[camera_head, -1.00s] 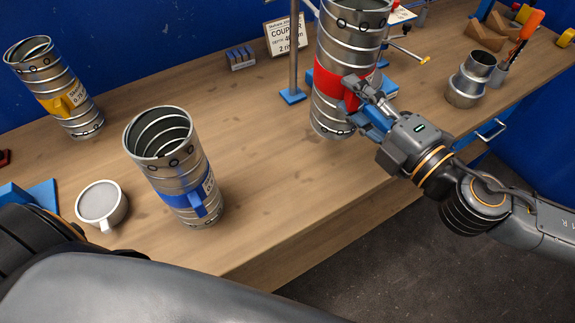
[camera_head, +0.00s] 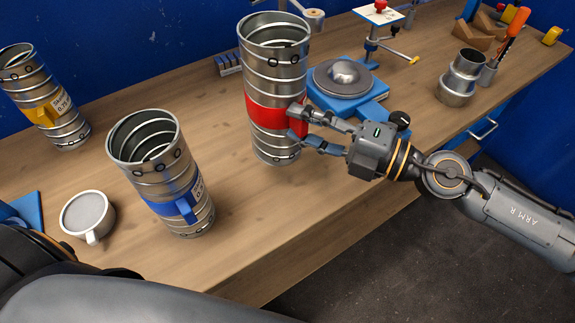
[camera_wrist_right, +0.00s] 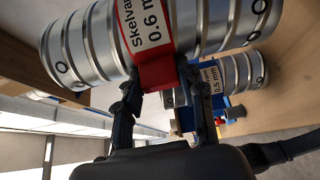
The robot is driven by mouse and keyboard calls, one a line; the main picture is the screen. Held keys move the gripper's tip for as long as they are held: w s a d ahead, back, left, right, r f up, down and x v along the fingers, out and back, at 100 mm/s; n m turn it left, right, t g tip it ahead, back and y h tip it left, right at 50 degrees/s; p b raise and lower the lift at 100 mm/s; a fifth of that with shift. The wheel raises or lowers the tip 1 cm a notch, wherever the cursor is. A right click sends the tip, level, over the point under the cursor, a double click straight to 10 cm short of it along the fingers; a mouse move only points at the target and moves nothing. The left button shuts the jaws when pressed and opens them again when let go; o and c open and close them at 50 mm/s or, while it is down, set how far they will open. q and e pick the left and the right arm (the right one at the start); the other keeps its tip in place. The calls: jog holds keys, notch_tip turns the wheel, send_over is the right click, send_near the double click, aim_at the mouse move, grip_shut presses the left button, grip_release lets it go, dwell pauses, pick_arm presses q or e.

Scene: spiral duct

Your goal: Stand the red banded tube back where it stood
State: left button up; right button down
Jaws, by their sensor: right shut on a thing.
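The red banded tube (camera_head: 262,85), a tall ribbed metal cylinder, is upright near the middle of the bench in the head view. My right gripper (camera_head: 299,122) reaches it from the right and is shut on the red tab at its band. In the right wrist view, both fingers (camera_wrist_right: 162,88) flank the red tab below the label of the tube (camera_wrist_right: 205,25). I cannot tell whether the tube's base touches the bench or hangs just above it. My left gripper is out of view; only dark parts of my arm show at lower left.
The blue banded tube (camera_head: 160,180) stands at front left, the yellow banded tube (camera_head: 65,128) at far left. A white cup (camera_head: 88,215) is beside the blue one. A blue-based device with a metal dome (camera_head: 342,75) sits close right of the red tube. Bare bench (camera_head: 240,215) lies in front.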

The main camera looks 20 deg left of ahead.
notch_tip(320, 180, down, 9)
jog(key=shift+r+b, duration=0.15)
jog(key=shift+b, duration=0.95)
jog(key=c, duration=0.8)
grip_release()
jog(key=shift+f, duration=0.2)
jog(key=shift+r, duration=0.2)
jog(key=b, duration=0.4)
send_near(283, 152)
jog(key=d, duration=0.6)
jog(key=shift+s, duration=0.4)
